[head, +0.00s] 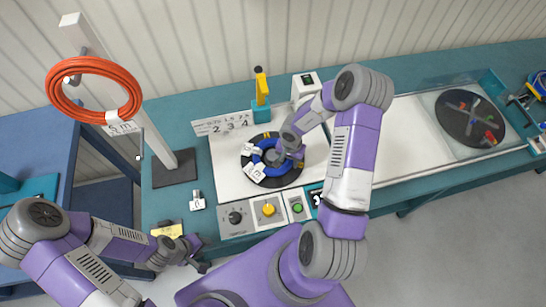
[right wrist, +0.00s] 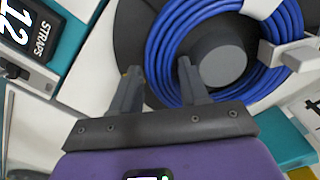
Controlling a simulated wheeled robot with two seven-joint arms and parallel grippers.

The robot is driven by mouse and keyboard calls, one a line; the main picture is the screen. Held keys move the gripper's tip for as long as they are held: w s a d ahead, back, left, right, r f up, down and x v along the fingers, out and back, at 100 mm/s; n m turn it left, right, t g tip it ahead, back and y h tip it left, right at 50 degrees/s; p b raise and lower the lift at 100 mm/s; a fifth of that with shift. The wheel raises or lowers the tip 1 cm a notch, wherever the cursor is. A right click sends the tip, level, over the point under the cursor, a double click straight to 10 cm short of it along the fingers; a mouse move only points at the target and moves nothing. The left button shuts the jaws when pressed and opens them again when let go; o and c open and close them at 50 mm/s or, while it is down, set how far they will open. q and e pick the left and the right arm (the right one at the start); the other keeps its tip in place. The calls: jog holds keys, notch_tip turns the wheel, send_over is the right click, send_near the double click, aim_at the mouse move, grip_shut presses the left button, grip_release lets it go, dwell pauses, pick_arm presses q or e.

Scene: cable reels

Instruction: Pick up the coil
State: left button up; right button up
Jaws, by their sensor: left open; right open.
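A blue coil (head: 257,157) lies around a grey hub on a black round plate (head: 246,178) on the bench, with white tags on it. It also shows in the right wrist view (right wrist: 166,48). My right gripper (head: 285,157) is over its right side in the head view, its tips partly hidden by the wrist. In the right wrist view the right gripper (right wrist: 158,72) is open and empty, one finger in front of the coil, the other over the black plate; contact is unclear. An orange coil (head: 134,96) hangs on a post. My left gripper (head: 203,258) is open and empty near the bench's front edge.
The grey post (head: 157,140) stands left of the reel station. Knobs and buttons (head: 268,209) line the front. A dark disc (head: 470,117) lies right.

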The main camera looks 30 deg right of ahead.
grip_shut()
notch_tip(320, 180, up, 10)
jog(key=p, duration=0.3)
jog(key=shift+p, duration=0.35)
